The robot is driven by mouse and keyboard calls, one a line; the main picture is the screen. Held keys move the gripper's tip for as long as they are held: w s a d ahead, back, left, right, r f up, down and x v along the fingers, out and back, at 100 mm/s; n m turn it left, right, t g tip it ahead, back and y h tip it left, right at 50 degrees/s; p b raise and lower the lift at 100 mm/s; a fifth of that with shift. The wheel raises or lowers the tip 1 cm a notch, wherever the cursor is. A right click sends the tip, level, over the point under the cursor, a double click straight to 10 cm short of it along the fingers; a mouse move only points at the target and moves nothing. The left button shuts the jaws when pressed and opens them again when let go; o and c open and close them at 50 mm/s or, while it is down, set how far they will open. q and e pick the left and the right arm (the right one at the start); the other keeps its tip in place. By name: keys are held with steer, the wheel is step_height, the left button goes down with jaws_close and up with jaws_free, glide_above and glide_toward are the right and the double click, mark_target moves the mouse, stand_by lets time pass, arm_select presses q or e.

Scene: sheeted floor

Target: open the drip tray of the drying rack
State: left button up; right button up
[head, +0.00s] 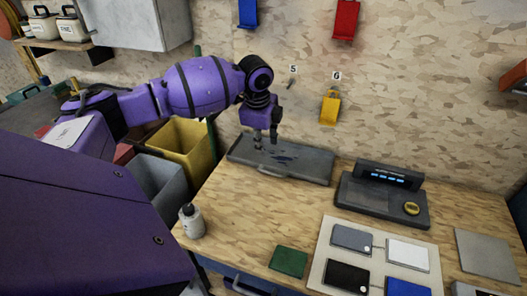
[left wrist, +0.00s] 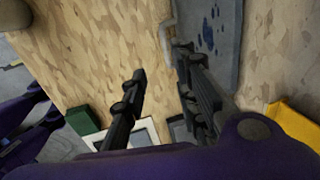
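A flat dark grey tray (head: 312,166) with dark blue wet-looking spots lies at the back of the wooden bench, against the wall. A pale bar handle (head: 276,173) runs along its front edge. In the left wrist view the tray (left wrist: 222,62) is at the top right, with the handle (left wrist: 167,40) at its edge. My left gripper (head: 266,140) points down over the tray's left part. Its two fingers are spread apart with nothing between them, and the handle is close to one fingertip in the wrist view (left wrist: 160,62). My right gripper is not in view.
A dark device with a lit display (head: 386,179) stands right of the tray. A small bottle (head: 191,221) stands at the bench's left edge. A green block (head: 289,261) and a board with several plates (head: 325,253) lie in front. The bench before the tray is clear.

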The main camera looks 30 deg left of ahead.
arm_select(q)
steer(key=r, duration=0.3)
steer(key=s+r, duration=0.1)
steer(key=r, duration=0.1)
steer(key=shift+d+r, duration=0.15)
steer(key=shift+r, duration=0.05)
